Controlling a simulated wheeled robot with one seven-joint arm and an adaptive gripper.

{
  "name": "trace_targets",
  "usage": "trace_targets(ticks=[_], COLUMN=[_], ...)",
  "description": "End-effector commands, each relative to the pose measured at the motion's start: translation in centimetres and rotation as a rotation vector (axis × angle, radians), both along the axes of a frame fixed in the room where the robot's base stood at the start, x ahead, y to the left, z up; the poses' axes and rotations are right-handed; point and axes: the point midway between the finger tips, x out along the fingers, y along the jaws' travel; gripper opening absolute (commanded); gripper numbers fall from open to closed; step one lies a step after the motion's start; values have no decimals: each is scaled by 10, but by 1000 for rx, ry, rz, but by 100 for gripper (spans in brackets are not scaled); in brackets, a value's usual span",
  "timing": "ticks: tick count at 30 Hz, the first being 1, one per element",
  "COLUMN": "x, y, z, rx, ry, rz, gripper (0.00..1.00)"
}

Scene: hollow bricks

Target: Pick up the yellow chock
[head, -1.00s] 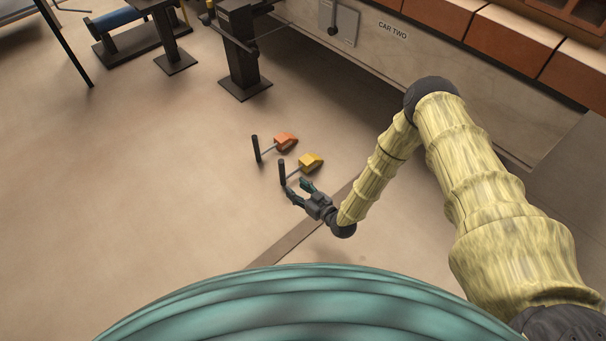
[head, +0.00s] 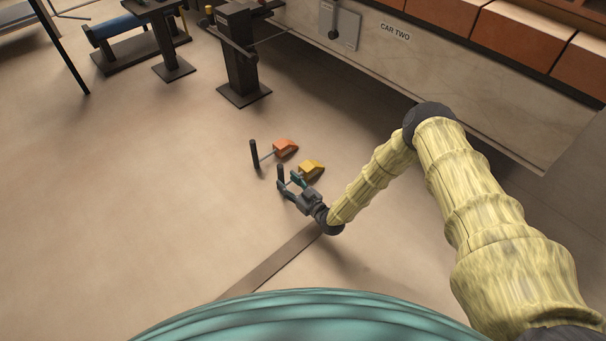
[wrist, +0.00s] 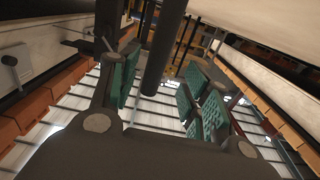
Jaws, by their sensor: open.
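The yellow chock (head: 312,168) lies on the floor in the head view. A thin rod joins it to a dark upright handle (head: 281,172) on its left. My gripper (head: 288,182) is open, with its fingers at the lower part of this handle, just left of and below the yellow block. In the wrist view, my gripper (wrist: 162,88) shows teal pads spread apart. A dark cylinder (wrist: 166,45), which looks like the handle, stands in the gap between them. I cannot tell whether either pad touches it. The yellow block cannot be made out in the wrist view.
An orange chock (head: 285,148) with its own upright handle (head: 254,154) lies close behind and left. A dark post stand (head: 242,70) is farther back. The car side labelled CAR TWO (head: 395,31) borders the right.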

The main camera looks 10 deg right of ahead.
Motion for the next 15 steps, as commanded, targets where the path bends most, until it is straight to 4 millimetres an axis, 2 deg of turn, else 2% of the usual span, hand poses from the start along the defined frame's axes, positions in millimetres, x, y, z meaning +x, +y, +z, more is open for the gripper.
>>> trace_targets(ticks=[15], x=[42], y=[25], z=[4], rx=[-1], ry=[-1], rz=[-1], gripper=[48])
